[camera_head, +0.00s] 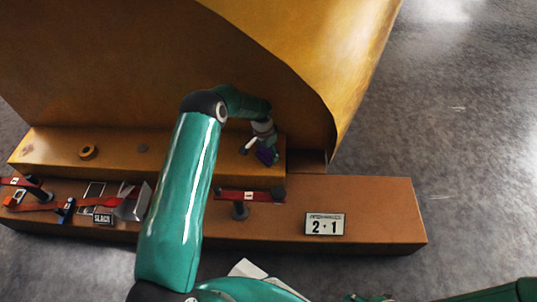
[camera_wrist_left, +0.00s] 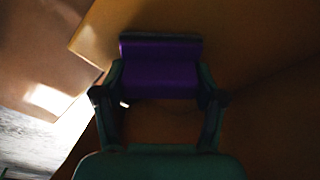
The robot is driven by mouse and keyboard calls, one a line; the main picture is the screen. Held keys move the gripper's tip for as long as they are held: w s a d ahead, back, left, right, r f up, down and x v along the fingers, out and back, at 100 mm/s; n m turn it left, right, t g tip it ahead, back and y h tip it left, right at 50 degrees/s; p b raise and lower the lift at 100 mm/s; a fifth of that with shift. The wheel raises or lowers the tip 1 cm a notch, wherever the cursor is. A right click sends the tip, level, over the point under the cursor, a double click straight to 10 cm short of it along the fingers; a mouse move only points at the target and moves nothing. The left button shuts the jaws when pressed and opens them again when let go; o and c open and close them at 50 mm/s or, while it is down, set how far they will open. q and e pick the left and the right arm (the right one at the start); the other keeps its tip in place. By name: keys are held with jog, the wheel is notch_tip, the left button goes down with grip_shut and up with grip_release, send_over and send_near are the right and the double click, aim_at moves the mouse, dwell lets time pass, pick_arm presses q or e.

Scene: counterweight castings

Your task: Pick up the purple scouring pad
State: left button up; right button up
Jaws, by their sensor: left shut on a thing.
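The purple scouring pad (camera_head: 267,155) is near the right end of the raised orange ledge (camera_head: 60,150). My left gripper (camera_head: 262,147) is shut on it. In the left wrist view the pad (camera_wrist_left: 160,78) sits between the two fingertips (camera_wrist_left: 160,97), with a finger at each side. I cannot tell whether the pad touches the ledge or hangs just above it. Of my right arm, only teal parts show at the bottom right edge of the head view; the state of its gripper cannot be made out.
A large curved yellow casting (camera_head: 300,50) rises behind the ledge. The lower ledge holds a "2·1" sign (camera_head: 324,224), a red bar on a stand (camera_head: 250,196), a "SLACK" sign (camera_head: 103,218) and other small items. A brown ring (camera_head: 88,152) lies on the upper ledge.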

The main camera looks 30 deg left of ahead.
pick_arm(q)
jog(key=shift+c, duration=0.9)
jog(key=shift+r, duration=0.1)
notch_tip(320, 180, up, 20)
jog(key=p, duration=0.6)
